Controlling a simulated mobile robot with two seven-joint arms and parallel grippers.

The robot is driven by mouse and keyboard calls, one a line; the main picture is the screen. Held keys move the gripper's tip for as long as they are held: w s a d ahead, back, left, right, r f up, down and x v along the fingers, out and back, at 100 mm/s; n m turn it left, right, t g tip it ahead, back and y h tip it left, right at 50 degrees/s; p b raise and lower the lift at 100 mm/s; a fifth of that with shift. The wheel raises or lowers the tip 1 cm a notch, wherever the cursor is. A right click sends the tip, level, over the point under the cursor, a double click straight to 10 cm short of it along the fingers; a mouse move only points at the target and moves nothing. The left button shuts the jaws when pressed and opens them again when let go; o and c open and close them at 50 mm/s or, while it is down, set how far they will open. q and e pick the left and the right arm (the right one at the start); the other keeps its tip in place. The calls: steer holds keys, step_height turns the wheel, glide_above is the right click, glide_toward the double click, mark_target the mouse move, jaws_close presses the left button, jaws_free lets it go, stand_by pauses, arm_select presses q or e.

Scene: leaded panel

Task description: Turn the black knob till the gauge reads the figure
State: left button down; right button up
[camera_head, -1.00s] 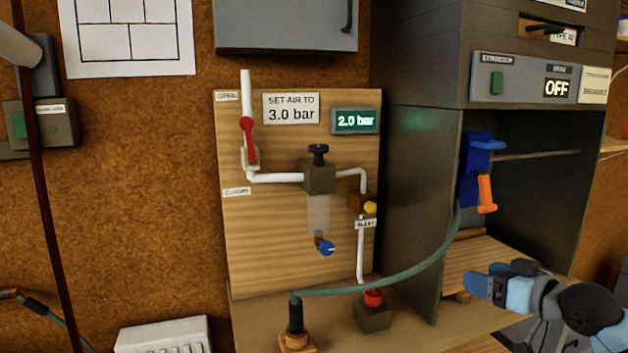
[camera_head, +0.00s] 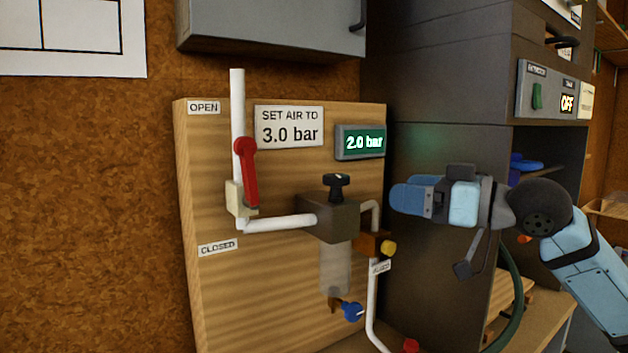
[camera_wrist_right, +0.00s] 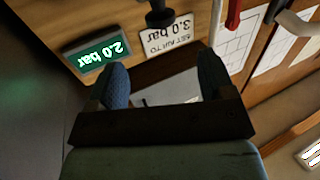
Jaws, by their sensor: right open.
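The black knob (camera_head: 337,186) sits on top of the grey regulator block (camera_head: 331,217) on the wooden board. It also shows in the right wrist view (camera_wrist_right: 159,16), beyond and between my fingertips. The gauge (camera_head: 361,142) glows green and reads 2.0 bar; it also shows in the right wrist view (camera_wrist_right: 97,50). The sign (camera_head: 289,126) says SET AIR TO 3.0 bar. My right gripper (camera_head: 398,199) is to the right of the knob, pointing left at about its height, apart from it. Its two fingers (camera_wrist_right: 163,80) are open and empty. My left gripper is out of view.
A red lever (camera_head: 246,170) stands left of the regulator, near the OPEN label. A dark machine cabinet (camera_head: 445,150) stands close on the right. A grey cabinet (camera_head: 270,25) overhangs the board.

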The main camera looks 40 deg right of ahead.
mark_target(349, 182)
steer(key=p+x, duration=0.1)
steer(key=p, duration=0.2)
steer(key=p+x, duration=0.2)
steer(key=p, duration=0.2)
steer(key=p+x, duration=0.2)
steer(key=p, duration=0.1)
steer(key=shift+w+r+p, duration=0.1)
steer(key=shift+r+p, duration=0.25)
steer(key=shift+p, duration=0.05)
steer(key=x, duration=0.6)
steer(key=shift+f, duration=0.3)
steer(key=shift+x, duration=1.05)
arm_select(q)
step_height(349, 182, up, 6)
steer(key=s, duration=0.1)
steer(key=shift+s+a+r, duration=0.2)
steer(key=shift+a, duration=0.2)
arm_select(e)
steer(key=shift+c, duration=0.2)
steer(key=c, duration=0.9)
